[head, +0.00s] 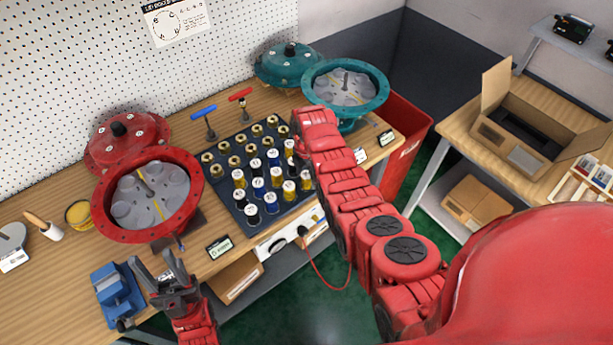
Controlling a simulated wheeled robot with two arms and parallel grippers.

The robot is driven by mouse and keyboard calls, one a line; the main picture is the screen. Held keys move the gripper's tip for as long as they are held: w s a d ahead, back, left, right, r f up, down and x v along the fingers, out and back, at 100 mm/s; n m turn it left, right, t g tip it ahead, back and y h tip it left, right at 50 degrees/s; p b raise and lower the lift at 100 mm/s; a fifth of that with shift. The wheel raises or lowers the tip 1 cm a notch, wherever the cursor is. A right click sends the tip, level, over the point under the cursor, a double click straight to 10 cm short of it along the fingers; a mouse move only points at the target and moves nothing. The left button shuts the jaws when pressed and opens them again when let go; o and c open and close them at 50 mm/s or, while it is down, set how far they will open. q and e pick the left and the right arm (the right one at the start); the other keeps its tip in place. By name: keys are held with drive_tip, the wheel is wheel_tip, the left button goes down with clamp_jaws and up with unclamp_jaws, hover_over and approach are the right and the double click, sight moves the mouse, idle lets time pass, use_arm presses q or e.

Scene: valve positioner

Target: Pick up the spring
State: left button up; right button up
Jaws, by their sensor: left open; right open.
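Several springs with pale round tops stand upright in rows on a dark board (229,203) on the bench. Some are yellow, such as this yellow spring (239,179), and some are blue, such as this blue spring (258,188). My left gripper (160,272) is open and empty above the front of the bench, near the blue vise and left of the board. My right arm reaches across the board's right edge. My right gripper (299,150) is at its end, mostly hidden by the arm, beside the rightmost springs. I see no spring held.
Brass fittings (233,161) fill the board's back rows. A red open housing (113,227) stands left of the board, a teal one (371,117) behind it. A blue vise (116,290) sits at the front left. T-handled tools (203,112) stand behind the board.

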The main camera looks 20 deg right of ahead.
drive_tip(key=shift+f, duration=0.9)
clamp_jaws()
